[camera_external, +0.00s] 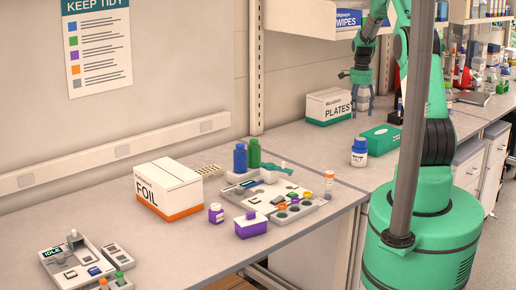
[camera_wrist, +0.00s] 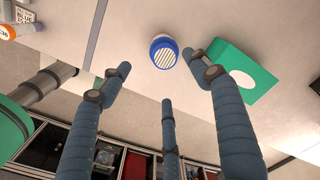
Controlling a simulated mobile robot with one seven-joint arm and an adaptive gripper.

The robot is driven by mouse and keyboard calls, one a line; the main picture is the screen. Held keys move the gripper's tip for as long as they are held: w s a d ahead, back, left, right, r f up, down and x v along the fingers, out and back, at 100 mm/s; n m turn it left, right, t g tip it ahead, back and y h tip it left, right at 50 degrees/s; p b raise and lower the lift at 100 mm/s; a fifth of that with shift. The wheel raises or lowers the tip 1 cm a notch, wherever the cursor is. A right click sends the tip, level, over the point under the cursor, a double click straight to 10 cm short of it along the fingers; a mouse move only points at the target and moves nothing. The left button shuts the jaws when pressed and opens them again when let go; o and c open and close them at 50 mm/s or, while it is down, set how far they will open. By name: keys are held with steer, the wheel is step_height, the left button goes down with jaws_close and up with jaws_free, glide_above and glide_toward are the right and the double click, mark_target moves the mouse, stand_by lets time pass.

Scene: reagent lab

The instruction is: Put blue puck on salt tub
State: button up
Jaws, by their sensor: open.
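I cannot tell whether that disc is a separate puck or part of the lid. No blue puck can be picked out for certain elsewhere; small blue pieces show on the grey rack and the left device, too small to tell.
A green box (camera_external: 380,139) stands close beside the tub, also in the wrist view (camera_wrist: 238,72). A PLATES box (camera_external: 328,106) stands behind. The grey rack (camera_external: 310,207) with coloured caps, a FOIL box (camera_external: 168,190) and bottles stand left.

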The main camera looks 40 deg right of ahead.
steer(key=s+a+r+n+t, duration=0.1)
steer(key=s+a+r+n, duration=0.15)
steer(key=a+r, duration=0.7)
steer(key=s+a+r+n, duration=0.1)
steer(key=a+r+n, duration=0.3)
steer(key=a+r, duration=0.55)
steer(key=s+a+r+n+t, duration=0.1)
steer(key=a+r+n, duration=0.2)
steer(key=a+r, duration=0.65)
steer(key=s+a+r+n+t, duration=0.1)
steer(key=s+a+r+n, duration=0.15)
steer(key=s+a, duration=0.45)
steer(key=s+a+r+n+t, duration=0.1)
steer(key=s+a+r+n, duration=0.15)
steer(key=s+a, duration=0.5)
steer(key=s+a+f+n+t, duration=0.1)
steer(key=s+a+f+n, duration=0.1)
steer(key=s+a+n, duration=0.5)
steer(key=s+a, duration=0.4)
steer(key=s, duration=0.2)
steer(key=shift+s+f, duration=0.15)
steer(key=shift+s, duration=0.05)
steer(key=shift+a, duration=0.1)
step_height(320, 180, down, 18)
steer(key=b, duration=1.8)
